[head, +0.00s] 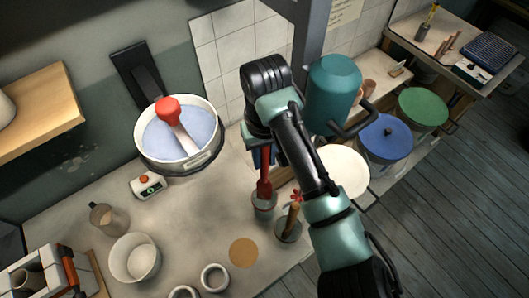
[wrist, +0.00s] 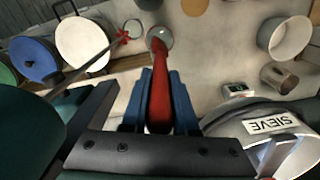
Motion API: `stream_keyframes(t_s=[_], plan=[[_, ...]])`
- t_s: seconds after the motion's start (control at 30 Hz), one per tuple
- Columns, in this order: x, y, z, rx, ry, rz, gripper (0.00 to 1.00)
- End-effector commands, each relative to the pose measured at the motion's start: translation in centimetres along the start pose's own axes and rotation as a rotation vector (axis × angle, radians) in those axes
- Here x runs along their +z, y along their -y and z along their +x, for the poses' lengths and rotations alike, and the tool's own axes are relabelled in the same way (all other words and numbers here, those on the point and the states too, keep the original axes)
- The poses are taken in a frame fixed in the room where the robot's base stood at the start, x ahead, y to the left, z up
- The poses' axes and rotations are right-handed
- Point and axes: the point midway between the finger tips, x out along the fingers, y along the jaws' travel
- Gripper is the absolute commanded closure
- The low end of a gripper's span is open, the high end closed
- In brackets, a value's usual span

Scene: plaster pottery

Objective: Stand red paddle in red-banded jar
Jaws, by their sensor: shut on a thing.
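The red paddle (head: 264,188) is held in my gripper (head: 262,155) and points down. In the wrist view the paddle (wrist: 160,88) runs away from me between the blue fingers (wrist: 160,98). Its far end overlaps a small grey round jar (head: 264,204), which also shows in the wrist view (wrist: 159,37). I cannot tell whether the end is inside the jar or just above it. A red band on this jar is not clear. A second small jar (head: 288,232) stands close by, with a wooden tool (head: 293,215) with a red star-shaped top in it.
A large pan of bluish liquid (head: 180,140) with a red-knobbed tool (head: 167,107) stands at left, near a small timer-like box (head: 148,185). A white bowl (head: 134,258), a jug (head: 108,217) and a tan disc (head: 243,252) lie toward the front. Lidded buckets (head: 386,138) stand at right.

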Motion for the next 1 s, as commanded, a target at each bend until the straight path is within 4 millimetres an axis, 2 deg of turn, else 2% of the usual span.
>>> stream_keyframes(t_s=[0.5,0.73,1.0], plan=[[0.0,0.0,4.3,0.0,0.0,0.0,1.0],[0.0,0.0,5.3,0.0,-0.001,0.0,1.0],[0.0,0.0,5.5,0.0,-0.001,0.0,1.0]])
